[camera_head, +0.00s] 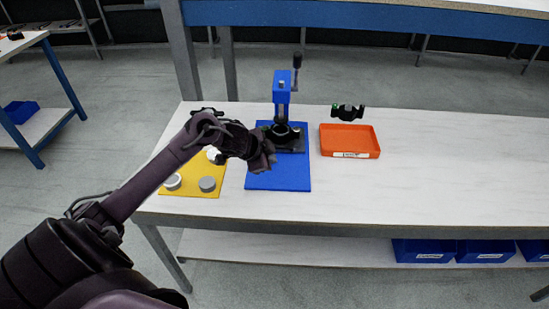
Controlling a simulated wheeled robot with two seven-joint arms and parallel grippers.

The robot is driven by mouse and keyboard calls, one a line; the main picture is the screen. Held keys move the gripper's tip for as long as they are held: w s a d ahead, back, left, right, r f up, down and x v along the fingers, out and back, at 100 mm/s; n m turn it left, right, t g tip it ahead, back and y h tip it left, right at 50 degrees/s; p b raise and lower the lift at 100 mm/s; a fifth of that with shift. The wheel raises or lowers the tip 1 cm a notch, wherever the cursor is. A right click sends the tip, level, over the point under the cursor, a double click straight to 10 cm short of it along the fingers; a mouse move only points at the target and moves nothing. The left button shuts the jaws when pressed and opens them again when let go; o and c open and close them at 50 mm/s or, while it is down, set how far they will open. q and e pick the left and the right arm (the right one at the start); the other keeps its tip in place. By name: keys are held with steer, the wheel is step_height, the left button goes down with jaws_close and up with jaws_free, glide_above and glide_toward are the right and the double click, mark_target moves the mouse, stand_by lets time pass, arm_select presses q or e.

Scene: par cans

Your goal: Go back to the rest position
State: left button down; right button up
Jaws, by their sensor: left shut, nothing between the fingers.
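My left gripper (266,157) is at the end of my dark arm, which comes in from the lower left. Several light and grey round cans (207,184) sit on the yellow mat, some partly hidden by my arm. My right gripper is not in view.
An orange tray (366,154) sits right of the press, with a small black object (347,112) behind it. The white table (450,170) is clear to the right. Blue bins (423,251) stand on the lower shelf. A blue-edged shelf (380,17) spans the top.

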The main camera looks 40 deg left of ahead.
arm_select(q)
steer(key=v, duration=0.6)
steer(key=shift+a+p, duration=0.15)
steer(key=shift+p, duration=0.25)
